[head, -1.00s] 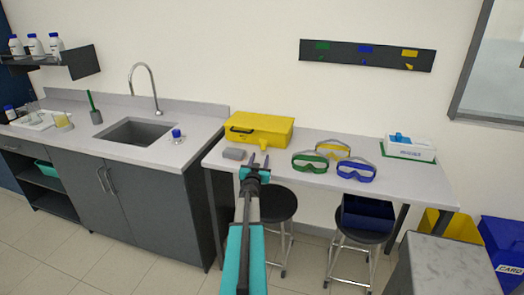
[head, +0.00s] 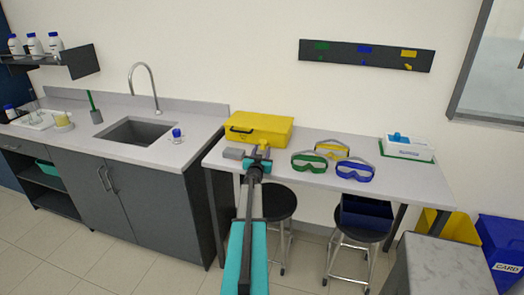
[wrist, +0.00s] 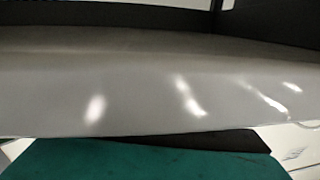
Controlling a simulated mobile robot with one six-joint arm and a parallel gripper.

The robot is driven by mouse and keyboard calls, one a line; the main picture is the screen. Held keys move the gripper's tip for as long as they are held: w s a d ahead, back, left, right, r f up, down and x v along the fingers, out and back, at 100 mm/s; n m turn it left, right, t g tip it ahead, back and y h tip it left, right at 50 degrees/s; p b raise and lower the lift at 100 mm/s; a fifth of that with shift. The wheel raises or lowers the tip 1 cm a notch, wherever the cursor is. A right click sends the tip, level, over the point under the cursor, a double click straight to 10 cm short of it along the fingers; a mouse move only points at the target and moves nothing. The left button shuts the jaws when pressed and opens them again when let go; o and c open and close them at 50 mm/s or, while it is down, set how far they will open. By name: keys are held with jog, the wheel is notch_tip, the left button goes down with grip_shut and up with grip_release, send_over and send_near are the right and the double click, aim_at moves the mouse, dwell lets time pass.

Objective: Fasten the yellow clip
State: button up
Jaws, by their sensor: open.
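A small yellow piece (head: 264,146) shows at the front of the yellow case (head: 270,127) on the table. I cannot tell whether it is the clip or whether it is fastened. My gripper (head: 258,158) is at the table's front edge, just in front of and slightly left of this piece in the picture. It is open, and nothing shows between its fingers. The fingers are small and foreshortened in the head view. The wrist view holds mostly a blurred grey glossy surface (wrist: 140,90); no clip or fingertips can be made out there.
A grey block (head: 233,153) lies left of my gripper. Green goggles (head: 309,163), yellow goggles (head: 349,157) and blue goggles (head: 356,171) lie to the right. Stools (head: 277,203) stand underneath.

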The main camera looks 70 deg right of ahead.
jog(key=shift+d, duration=0.1)
grip_shut()
jog(key=shift+d, duration=0.25)
jog(key=shift+a, duration=0.2)
jog(key=shift+b, duration=0.3)
